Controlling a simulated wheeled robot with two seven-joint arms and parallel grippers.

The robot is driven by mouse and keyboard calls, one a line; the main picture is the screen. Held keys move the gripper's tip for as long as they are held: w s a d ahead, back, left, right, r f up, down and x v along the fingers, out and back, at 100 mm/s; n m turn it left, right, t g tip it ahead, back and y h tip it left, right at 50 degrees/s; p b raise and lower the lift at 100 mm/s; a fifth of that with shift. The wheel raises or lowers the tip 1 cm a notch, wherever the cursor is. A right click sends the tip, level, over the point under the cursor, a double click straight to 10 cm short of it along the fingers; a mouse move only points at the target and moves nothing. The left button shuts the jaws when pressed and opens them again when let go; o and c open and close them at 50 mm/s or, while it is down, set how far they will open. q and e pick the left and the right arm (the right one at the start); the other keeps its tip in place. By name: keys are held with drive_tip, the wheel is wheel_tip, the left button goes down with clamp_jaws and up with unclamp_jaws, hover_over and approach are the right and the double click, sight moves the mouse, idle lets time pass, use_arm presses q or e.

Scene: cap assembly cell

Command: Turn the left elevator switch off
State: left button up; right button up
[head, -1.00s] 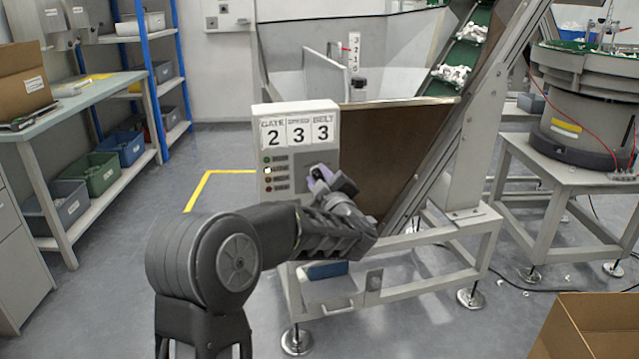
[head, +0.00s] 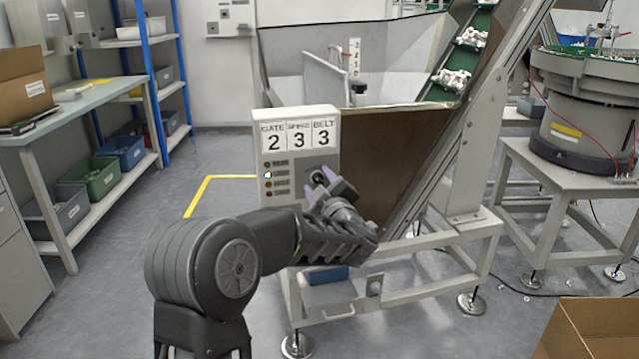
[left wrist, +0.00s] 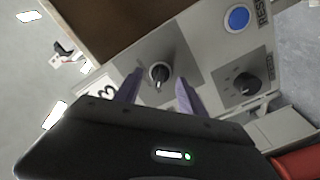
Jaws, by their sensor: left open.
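The control box (head: 297,112) of the elevator stands in front of me with signs reading GATE 2, 3 and BELT 3. In the left wrist view a round dark switch knob (left wrist: 159,73) with a pale pointer sits on a grey plate. My left gripper (head: 322,184) is at the box's right side, open. Its two purple fingers (left wrist: 159,92) stand on either side of the knob in the left wrist view, with gaps to it. Whether the fingertips reach the knob's depth I cannot tell. In the head view my gripper partly hides the switch. My right gripper is not in view.
In the left wrist view a blue RESET button (left wrist: 237,18) and a black dial (left wrist: 245,84) sit right of the knob. One indicator lamp (head: 268,174) on the box glows white. The inclined conveyor (head: 456,75) rises behind. A cardboard box (head: 595,330) stands lower right.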

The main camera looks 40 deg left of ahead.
use_arm(q)
drive_tip(key=p+v, duration=0.1)
drive_tip(key=v, duration=0.6)
drive_tip(key=shift+s+d, duration=0.2)
drive_tip(key=shift+d, duration=0.1)
